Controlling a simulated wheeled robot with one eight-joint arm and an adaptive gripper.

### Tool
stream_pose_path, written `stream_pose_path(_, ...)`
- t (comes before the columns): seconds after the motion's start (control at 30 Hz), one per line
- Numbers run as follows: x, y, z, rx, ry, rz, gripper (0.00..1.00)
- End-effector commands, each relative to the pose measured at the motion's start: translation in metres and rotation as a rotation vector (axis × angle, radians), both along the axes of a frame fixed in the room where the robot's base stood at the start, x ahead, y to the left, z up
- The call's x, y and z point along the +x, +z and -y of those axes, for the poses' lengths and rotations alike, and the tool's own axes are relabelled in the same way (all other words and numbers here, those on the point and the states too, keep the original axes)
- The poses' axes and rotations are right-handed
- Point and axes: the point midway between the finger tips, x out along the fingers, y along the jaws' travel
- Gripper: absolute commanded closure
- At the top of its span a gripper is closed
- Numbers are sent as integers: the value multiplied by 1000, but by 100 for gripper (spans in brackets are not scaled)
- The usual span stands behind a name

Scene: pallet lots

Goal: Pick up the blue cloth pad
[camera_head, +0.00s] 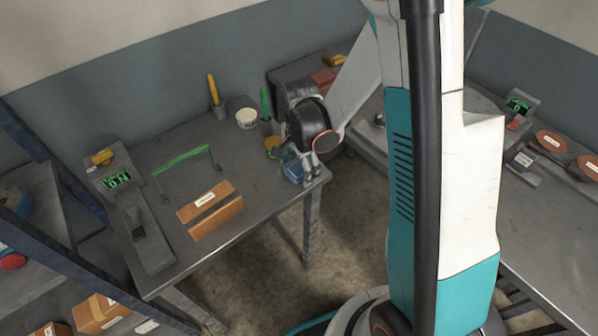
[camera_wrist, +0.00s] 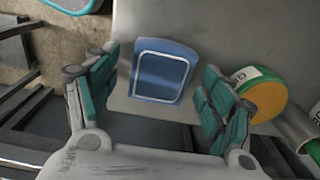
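The blue cloth pad (camera_wrist: 162,70) lies flat on the grey table near its edge, with a pale stitched line around its border. In the head view the pad (camera_head: 293,171) shows at the table's right front corner, partly hidden by my gripper. My gripper (camera_head: 311,177) is over that corner. In the wrist view my gripper (camera_wrist: 160,95) is open, with one teal finger on each side of the pad and a gap to each. Nothing is held.
A roll with an orange face (camera_wrist: 262,98) stands close beside the right finger. A cardboard box (camera_head: 209,209), a green handle-like frame (camera_head: 184,158), a scale (camera_head: 117,181) and a white tub (camera_head: 246,118) are on the same table (camera_head: 165,235). Its middle is fairly clear.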

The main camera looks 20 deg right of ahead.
Motion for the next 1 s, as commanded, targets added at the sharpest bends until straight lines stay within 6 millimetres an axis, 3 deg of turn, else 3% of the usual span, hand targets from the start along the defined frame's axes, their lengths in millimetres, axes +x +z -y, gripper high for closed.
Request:
stream_pose_path(0.03, 0, 0, 0, 0, 0, 0, 36)
stream_pose_path(0.17, 0, 0, 0, 0, 0, 0, 66)
stream_pose_path(0.2, 0, 0, 0, 0, 0, 0, 69)
stream_pose_path(0.67, 0, 6, 0, 0, 0, 0, 69)
stream_pose_path(0.87, 0, 32, 0, 0, 0, 0, 69)
stream_pose_path(1.0, -1, 65, 0, 0, 0, 0, 69)
